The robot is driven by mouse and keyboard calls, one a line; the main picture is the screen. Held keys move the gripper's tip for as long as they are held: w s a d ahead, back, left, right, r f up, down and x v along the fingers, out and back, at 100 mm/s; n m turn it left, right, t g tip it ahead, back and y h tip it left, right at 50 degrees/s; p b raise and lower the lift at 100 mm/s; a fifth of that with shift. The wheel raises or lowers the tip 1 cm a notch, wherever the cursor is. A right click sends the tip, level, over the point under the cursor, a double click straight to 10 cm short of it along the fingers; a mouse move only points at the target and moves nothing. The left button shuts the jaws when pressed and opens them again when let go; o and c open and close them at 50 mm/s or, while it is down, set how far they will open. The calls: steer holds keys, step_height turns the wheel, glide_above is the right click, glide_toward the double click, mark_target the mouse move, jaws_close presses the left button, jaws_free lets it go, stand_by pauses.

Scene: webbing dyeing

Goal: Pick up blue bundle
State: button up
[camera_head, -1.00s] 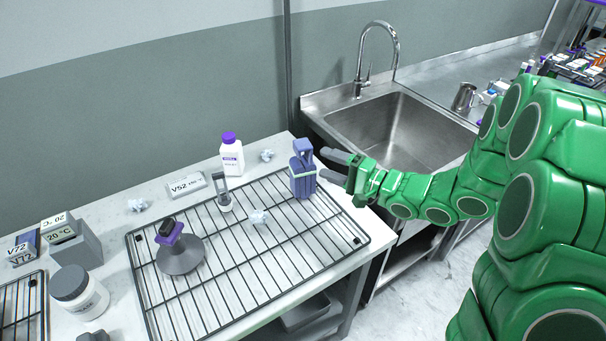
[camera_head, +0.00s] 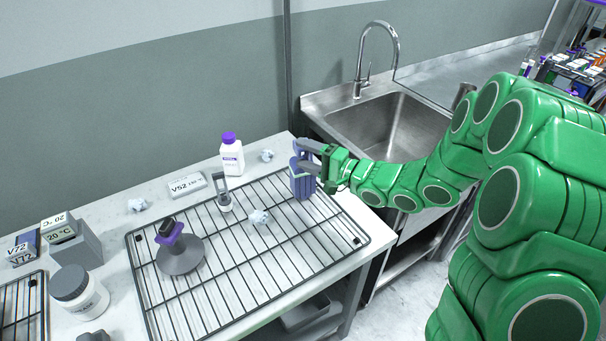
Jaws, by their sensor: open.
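The blue bundle (camera_head: 303,186) stands upright on the wire rack (camera_head: 232,286), near the rack's back right corner. A pale band runs around its middle. My gripper (camera_head: 309,156) comes in from the right, with its grey fingers at the upper part of the bundle. The fingers are open and overlap the bundle in the picture, one behind or over its top and one across its front. They hide part of its upper half. I cannot tell whether they touch it.
A white bottle with a purple cap (camera_head: 231,154) stands behind the rack, left of the bundle. A steel sink (camera_head: 385,128) is beyond my arm. The rack's front right is bare.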

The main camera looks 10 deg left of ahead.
mark_target(296, 152)
steer(key=shift+f+x, duration=0.2)
steer(key=shift+x, duration=2.25)
jaws_close()
